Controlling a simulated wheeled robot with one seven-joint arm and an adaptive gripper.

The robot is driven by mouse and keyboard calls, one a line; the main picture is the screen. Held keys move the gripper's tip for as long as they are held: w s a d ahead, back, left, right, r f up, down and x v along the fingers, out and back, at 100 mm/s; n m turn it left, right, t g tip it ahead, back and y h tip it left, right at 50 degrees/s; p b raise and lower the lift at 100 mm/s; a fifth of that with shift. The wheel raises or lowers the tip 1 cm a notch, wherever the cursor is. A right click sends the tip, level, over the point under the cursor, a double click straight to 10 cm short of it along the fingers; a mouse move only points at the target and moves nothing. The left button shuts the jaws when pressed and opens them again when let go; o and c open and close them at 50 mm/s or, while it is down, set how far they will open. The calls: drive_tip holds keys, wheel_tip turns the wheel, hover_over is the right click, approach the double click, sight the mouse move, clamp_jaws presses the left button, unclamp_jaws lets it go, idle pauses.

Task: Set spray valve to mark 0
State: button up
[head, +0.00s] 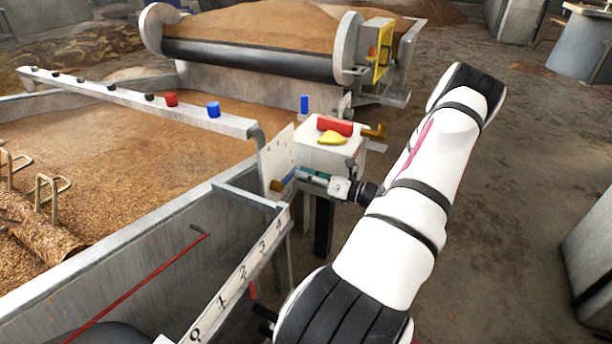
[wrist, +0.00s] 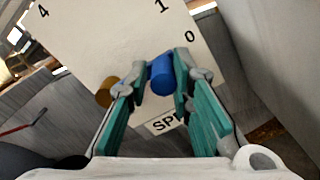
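The spray valve shows in the wrist view as a pale plate (wrist: 105,40) with the figures 4, 1 and 0 readable and a label starting "SP", partly covered. A brass hub (wrist: 106,92) is at its left and a blue handle peg (wrist: 161,74) lies to the right of the hub, nearest mark 0 among the readable marks. My gripper (wrist: 163,78) has its fingertips on both sides of the blue peg and appears shut on it. In the head view my gripper (head: 296,176) is at the plate (head: 277,158), beside the brass hub (head: 277,186). The pointer is hidden.
A box with a red handle (head: 335,126) and a yellow handle (head: 332,138) stands just behind my gripper. Open floor (head: 510,190) lies right.

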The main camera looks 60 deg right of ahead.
drive_tip(key=shift+s+d+f, duration=0.1)
drive_tip(key=shift+f, duration=0.15)
drive_tip(key=s, duration=1.2)
drive_tip(key=shift+d+r, duration=0.2)
drive_tip(key=shift+d, duration=0.2)
